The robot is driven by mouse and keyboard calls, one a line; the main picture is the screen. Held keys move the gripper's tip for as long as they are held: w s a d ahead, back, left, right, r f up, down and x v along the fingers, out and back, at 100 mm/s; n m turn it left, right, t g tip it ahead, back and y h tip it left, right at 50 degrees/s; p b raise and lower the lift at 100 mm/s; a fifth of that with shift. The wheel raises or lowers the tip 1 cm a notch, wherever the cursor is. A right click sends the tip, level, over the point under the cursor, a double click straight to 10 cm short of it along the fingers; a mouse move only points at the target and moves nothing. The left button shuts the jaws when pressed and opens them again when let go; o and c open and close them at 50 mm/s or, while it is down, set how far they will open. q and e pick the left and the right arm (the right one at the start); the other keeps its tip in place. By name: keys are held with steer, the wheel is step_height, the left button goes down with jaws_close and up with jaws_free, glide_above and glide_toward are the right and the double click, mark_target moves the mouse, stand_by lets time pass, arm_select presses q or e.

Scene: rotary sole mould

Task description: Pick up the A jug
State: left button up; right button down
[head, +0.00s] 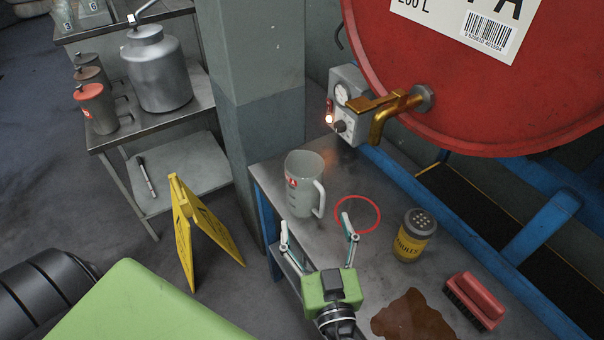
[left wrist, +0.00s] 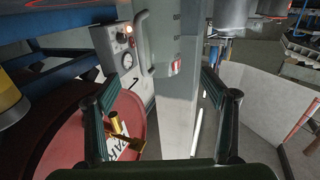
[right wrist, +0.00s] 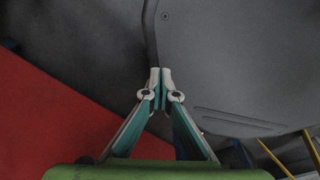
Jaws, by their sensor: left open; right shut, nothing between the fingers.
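The A jug (head: 302,200) is a pale grey, translucent jug with a red label. It stands upright on the metal bench, its handle to the right in the head view. My left gripper (head: 317,232) is open and empty, on the near side of the jug, with its fingers spread. In the left wrist view, which looks upside down, the jug (left wrist: 188,45) shows ahead between the fingers, handle on the left; the fingers do not touch it. My right gripper (right wrist: 160,74) is shut and empty in the right wrist view; the head view does not show its fingers.
A red ring (head: 358,215) is marked on the bench (head: 350,260) right of the jug. A shaker (head: 414,236), brush (head: 474,301) and brown spill (head: 415,318) lie further right. A red drum (head: 440,80) with a brass tap (head: 385,108) overhangs behind; a grey pillar (head: 252,130) stands left.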

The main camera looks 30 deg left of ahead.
mark_target(307, 188)
arm_select(q)
steer(key=x, duration=0.2)
steer(key=p+x, duration=0.1)
steer(key=x, duration=0.2)
steer(key=p+x, duration=0.1)
steer(key=x, duration=0.1)
steer(key=shift+w+a+r, duration=0.1)
steer(key=shift+w+r, duration=0.1)
steer(key=shift+r, duration=0.2)
steer(key=shift+w+a+p, duration=0.25)
steer(key=shift+w+p, duration=0.05)
steer(key=shift+w+a, duration=0.1)
steer(key=shift+w, duration=0.05)
steer(key=p+x, duration=0.2)
steer(key=x, duration=0.2)
steer(key=shift+w+a+r+p, duration=0.1)
steer(key=shift+w+a+p, duration=0.05)
steer(key=shift+p, duration=0.2)
steer(key=shift+w+a, duration=0.15)
steer(key=shift+w, duration=0.05)
steer(key=shift+c, duration=0.7)
steer(key=c, duration=1.4)
steer(key=shift+c, duration=0.2)
arm_select(e)
steer(key=r, duration=0.1)
steer(key=s+d+r, duration=0.1)
steer(key=r, duration=0.1)
steer(key=s+r, duration=0.1)
steer(key=r, duration=0.1)
steer(key=shift+d, duration=0.35)
